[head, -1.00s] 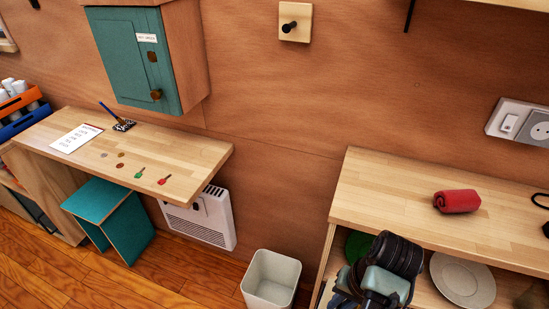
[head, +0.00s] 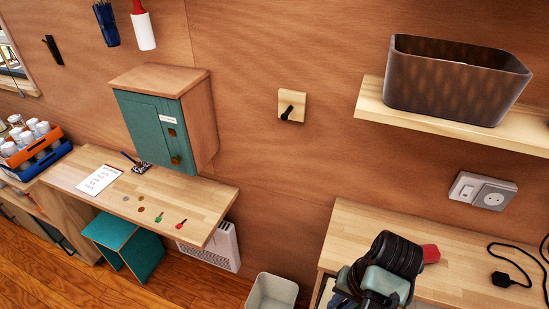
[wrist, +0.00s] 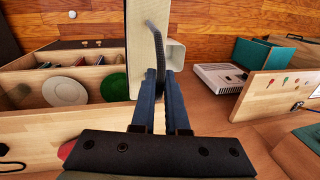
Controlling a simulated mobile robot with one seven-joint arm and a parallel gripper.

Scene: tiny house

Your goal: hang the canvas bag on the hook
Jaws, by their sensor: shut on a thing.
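The hook is a black peg on a small square wooden plate (head: 291,106), fixed to the plywood wall in the head view. It is bare. My gripper (wrist: 160,75) shows in the wrist view with its two blue fingers shut on a dark grey strap (wrist: 158,30). A cream panel (wrist: 143,50) beside the strap looks like the canvas bag, seen nearly edge-on. In the head view my arm is at the bottom, below and right of the hook. The fingers and the bag are hidden there.
A shelf (head: 375,105) with a dark bin (head: 450,85) juts out right of the hook. A teal-doored cabinet (head: 155,130) hangs to its left. A bench (head: 345,225) with a red roll (head: 431,253) is below right. A pale waste bin (head: 270,292) stands below. Wall around the hook is clear.

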